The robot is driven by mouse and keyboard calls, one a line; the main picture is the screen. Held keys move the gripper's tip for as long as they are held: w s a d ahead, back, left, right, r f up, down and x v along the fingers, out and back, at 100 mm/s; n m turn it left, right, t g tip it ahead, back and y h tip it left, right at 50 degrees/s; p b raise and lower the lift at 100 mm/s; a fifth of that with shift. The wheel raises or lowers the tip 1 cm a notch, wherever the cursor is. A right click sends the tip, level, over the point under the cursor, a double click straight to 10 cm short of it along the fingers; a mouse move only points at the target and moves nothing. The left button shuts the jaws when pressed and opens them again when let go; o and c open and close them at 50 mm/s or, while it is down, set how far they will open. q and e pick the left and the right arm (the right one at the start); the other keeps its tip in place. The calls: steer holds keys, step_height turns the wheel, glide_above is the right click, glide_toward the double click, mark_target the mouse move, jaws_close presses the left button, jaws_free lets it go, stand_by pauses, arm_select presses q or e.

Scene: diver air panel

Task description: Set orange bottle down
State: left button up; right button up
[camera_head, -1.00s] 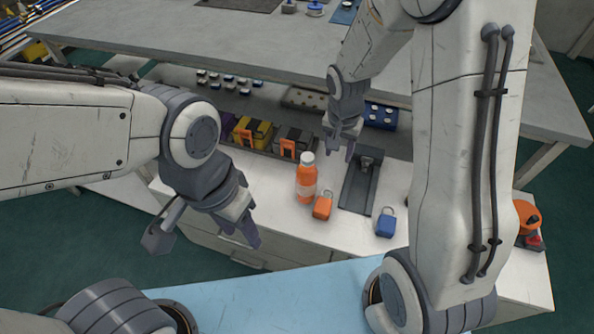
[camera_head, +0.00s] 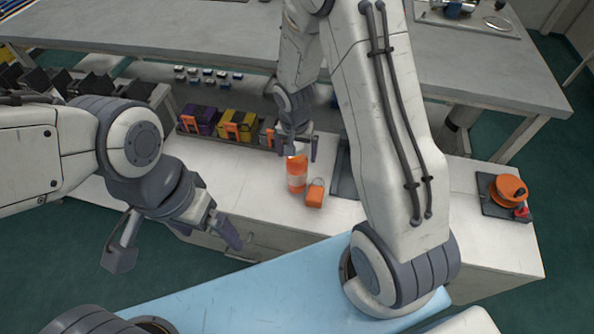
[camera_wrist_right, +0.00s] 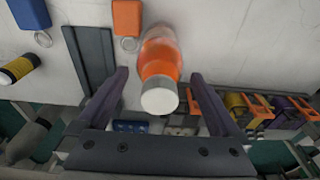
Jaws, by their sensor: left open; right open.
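The orange bottle (camera_head: 297,176) stands upright on the white counter, with a pale label band and a white cap. My right gripper (camera_head: 302,150) is open above and behind it, and its fingers partly hide the bottle's top. In the right wrist view the bottle (camera_wrist_right: 160,70) lies between the two open fingers (camera_wrist_right: 160,100), its white cap toward the palm; I see no finger touching it. My left gripper (camera_head: 222,232) is open and empty, left of the bottle near the counter's front edge.
An orange padlock (camera_head: 315,194) sits just right of the bottle. A dark plate (camera_head: 344,172) lies behind my right arm. Purple (camera_head: 199,119) and yellow (camera_head: 238,124) cases line the counter's back left. An orange reel (camera_head: 508,190) is at the far right. Free counter lies left of the bottle.

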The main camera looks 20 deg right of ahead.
step_height(320, 180, down, 3)
steer(key=shift+w+d+r, duration=0.1)
steer(key=shift+w+r, duration=0.05)
jaws_close()
steer(key=shift+r, duration=0.1)
